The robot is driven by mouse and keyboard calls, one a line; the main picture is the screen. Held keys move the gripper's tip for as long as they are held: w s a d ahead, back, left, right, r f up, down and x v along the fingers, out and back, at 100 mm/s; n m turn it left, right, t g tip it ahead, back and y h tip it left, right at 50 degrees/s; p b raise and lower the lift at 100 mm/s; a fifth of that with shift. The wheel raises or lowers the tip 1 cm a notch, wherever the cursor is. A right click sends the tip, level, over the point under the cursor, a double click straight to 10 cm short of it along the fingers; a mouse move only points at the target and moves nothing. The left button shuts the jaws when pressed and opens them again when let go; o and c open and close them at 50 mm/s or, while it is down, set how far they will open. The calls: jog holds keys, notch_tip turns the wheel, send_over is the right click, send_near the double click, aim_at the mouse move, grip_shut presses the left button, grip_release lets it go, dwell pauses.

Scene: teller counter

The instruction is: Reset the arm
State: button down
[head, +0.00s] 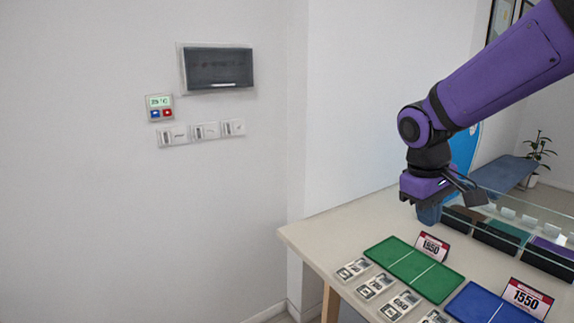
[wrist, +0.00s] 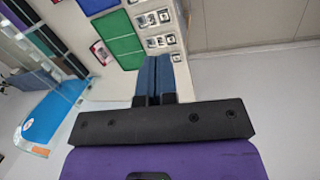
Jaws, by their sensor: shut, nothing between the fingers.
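My purple and black arm reaches in from the upper right of the head view. My gripper (head: 429,213) points down above the back part of the counter, with its blue fingers low in front of the dark bins. In the wrist view my gripper (wrist: 157,62) shows its two blue fingers side by side, shut and empty. I cannot tell the exact height of the fingertips above the counter.
The counter (head: 325,236) holds a green tray (head: 398,262), a blue tray (head: 475,303), price signs (head: 432,247) and several small labelled tiles (head: 353,269). Dark bins (head: 497,237) and a glass panel stand right of my gripper. The counter's left end is clear.

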jog(key=s+d+r+m+t+y, duration=0.1)
jog(key=s+r, duration=0.3)
jog(key=s, duration=0.5)
jog(key=s+d+r+m+t+y, duration=0.1)
jog(key=s+d+r+m+t, duration=0.1)
jog(key=s, duration=0.7)
jog(key=shift+d+r+m+t+y, duration=0.3)
jog(key=shift+r+m+t, duration=0.6)
jog(key=shift+r+t, duration=0.1)
